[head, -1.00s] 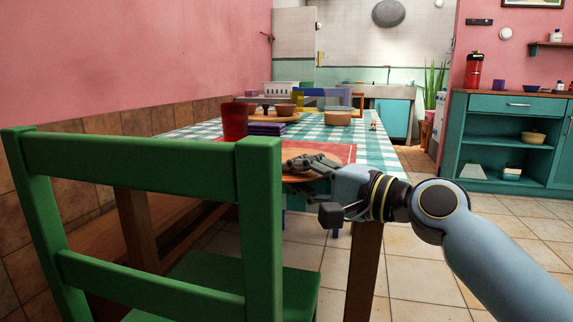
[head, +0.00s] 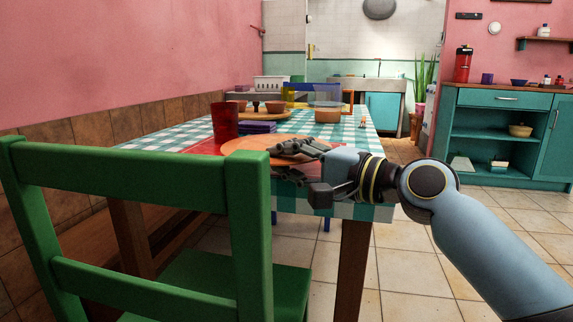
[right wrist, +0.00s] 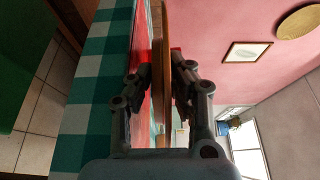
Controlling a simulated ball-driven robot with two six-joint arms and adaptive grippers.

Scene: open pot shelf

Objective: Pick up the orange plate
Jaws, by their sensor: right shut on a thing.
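The orange plate (head: 248,147) is a flat round disc at the near end of the table in the head view, partly hidden by the chair back and my fingers. My right gripper (head: 284,160) is shut on its right-hand rim. In the right wrist view the plate (right wrist: 166,65) shows edge-on between the two fingers of the right gripper (right wrist: 163,72). It appears slightly above the red placemat (head: 205,147), roughly level. My left gripper is not in view.
A green chair (head: 150,170) stands close in front at the left. On the checkered table (head: 345,190) are a red cup (head: 224,122), purple napkins (head: 257,127) and several bowls. Teal cabinets (head: 500,98) stand at the right, with clear tiled floor before them.

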